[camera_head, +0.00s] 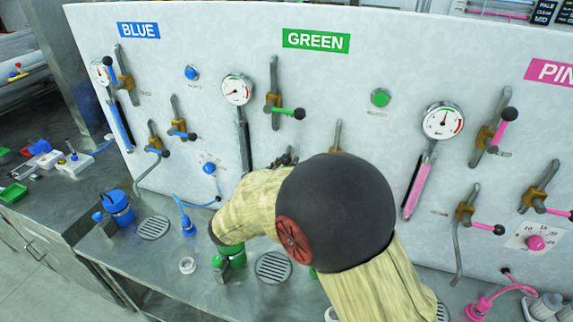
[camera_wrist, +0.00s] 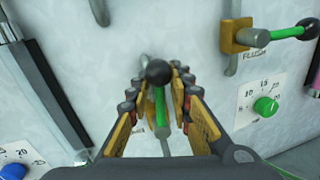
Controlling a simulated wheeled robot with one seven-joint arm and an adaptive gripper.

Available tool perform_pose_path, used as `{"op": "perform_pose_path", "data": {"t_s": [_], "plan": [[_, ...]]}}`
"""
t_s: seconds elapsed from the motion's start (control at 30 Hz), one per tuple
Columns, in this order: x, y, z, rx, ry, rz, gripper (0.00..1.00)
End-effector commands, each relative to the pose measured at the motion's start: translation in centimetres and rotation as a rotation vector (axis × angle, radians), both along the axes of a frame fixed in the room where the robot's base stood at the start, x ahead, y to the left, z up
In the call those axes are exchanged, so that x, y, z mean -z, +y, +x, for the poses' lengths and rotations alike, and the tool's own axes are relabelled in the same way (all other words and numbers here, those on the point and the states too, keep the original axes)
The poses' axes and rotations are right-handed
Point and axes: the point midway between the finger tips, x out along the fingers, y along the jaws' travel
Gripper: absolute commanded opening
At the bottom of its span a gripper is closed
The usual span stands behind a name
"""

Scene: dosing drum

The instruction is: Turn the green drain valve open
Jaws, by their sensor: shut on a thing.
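The green valve handle (camera_wrist: 161,112), a green rod with a black ball end (camera_wrist: 159,73), lies between the fingers of my gripper (camera_wrist: 158,82) in the wrist view. My gripper is shut on this handle, with a finger on each side just below the ball. The valve body behind it is mostly hidden by the fingers, and no label of it can be read. In the head view my arm covers the gripper and this valve below the GREEN sign (camera_head: 316,40).
Another green-handled valve (camera_wrist: 277,37), marked FLUSH, is at upper right in the wrist view, above a green dial knob (camera_wrist: 266,106). A blue knob (camera_wrist: 14,172) is at lower left. In the head view an upper green valve (camera_head: 287,112) and a gauge (camera_head: 237,90) stand above my arm.

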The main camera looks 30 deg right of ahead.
Motion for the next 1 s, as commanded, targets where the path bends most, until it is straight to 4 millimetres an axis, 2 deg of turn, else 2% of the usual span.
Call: {"op": "perform_pose_path", "data": {"t_s": [0.23, 0.53, 0.57, 0.87, 1.0], "plan": [[-0.20, 0.63, 0.61, 0.000, 0.095, -0.089, 0.00], [-0.01, 0.76, 0.74, -0.002, 0.104, -0.103, 0.00], [-0.01, 0.77, 0.75, -0.002, 0.104, -0.103, 0.22], [-0.05, 0.74, 0.71, -0.001, 0.103, -0.102, 0.39], [-0.05, 0.72, 0.70, 0.000, 0.103, -0.102, 0.40]]}}
